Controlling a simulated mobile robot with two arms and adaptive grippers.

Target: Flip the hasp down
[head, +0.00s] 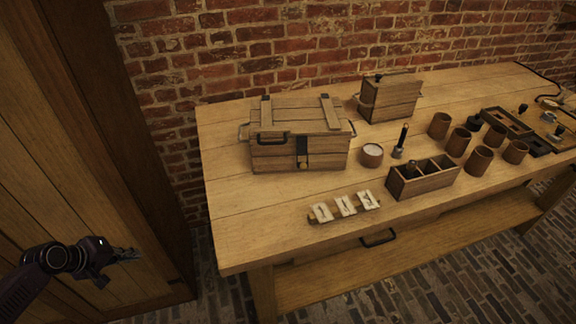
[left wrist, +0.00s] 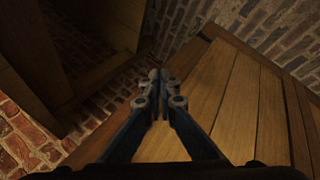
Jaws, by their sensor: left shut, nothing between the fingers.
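A wooden chest (head: 278,155) with a closed lid stands at the left back of the workbench. A dark hasp (head: 302,146) hangs on the middle of its front, with a small brass-coloured piece (head: 303,163) at its lower end. I cannot tell whether the hasp is fully against the front. My left gripper (head: 132,254) is shut and empty, left of the bench and well away from the chest. In the left wrist view its fingers (left wrist: 160,78) are together with nothing between them. My right gripper is not in view.
The workbench (head: 240,220) has numbered cards (head: 345,206) near its front edge. A divided wooden box (head: 422,178), a small round jar (head: 372,155), a dark candle-like stick (head: 402,138), several brown cups (head: 480,160) and a second box (head: 390,98) stand right of the chest. A wooden door (head: 70,170) is at left.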

